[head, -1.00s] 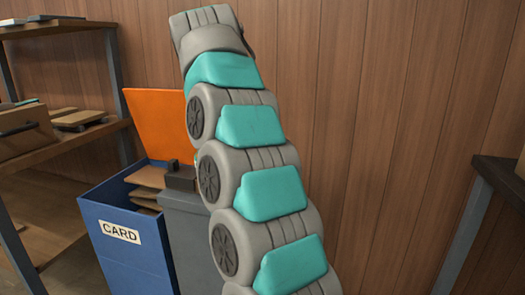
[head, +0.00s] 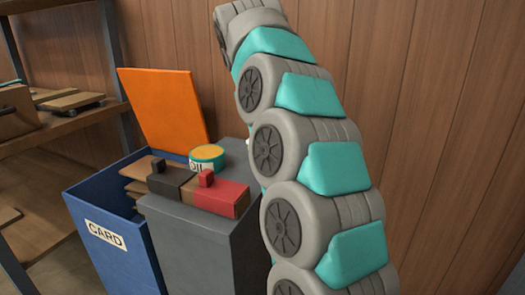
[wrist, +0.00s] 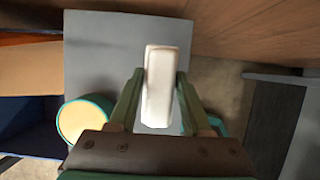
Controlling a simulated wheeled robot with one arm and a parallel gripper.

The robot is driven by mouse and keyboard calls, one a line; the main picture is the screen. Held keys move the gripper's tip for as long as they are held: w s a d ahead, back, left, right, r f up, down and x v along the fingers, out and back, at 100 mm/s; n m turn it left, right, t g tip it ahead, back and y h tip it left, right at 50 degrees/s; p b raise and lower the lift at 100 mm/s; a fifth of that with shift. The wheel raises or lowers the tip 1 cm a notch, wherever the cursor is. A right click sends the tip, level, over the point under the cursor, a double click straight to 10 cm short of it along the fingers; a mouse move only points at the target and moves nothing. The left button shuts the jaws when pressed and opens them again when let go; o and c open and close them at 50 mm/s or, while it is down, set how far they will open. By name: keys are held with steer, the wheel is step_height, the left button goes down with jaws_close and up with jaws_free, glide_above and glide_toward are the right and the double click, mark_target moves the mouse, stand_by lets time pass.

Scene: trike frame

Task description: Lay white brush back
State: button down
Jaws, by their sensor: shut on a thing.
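My gripper (wrist: 160,78) is shut on the white brush (wrist: 161,58), a pale block held between its two green fingers in the wrist view. The brush is over the grey top (wrist: 95,45) of a stand; I cannot tell if it touches. In the head view my arm hides the gripper and nearly all of the brush. The grey stand (head: 195,245) there bears a black block (head: 170,180), a red block (head: 222,197) and a round teal tin (head: 207,157) with an orange top. The tin also shows in the wrist view (wrist: 84,118), left of my gripper.
A blue bin (head: 110,240) marked CARD, with an orange lid (head: 165,108) up and cardboard inside, stands left of the grey stand. Wooden shelves (head: 60,125) are at far left. A wood-panelled wall (head: 430,110) is behind. A teal thing (wrist: 217,126) is partly hidden by my gripper.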

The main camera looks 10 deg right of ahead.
steer(key=shift+f+b, duration=0.45)
steer(key=shift+f, duration=1.95)
steer(key=shift+c, duration=1.7)
jaws_free()
steer(key=p+v, duration=0.2)
steer(key=v, duration=1)
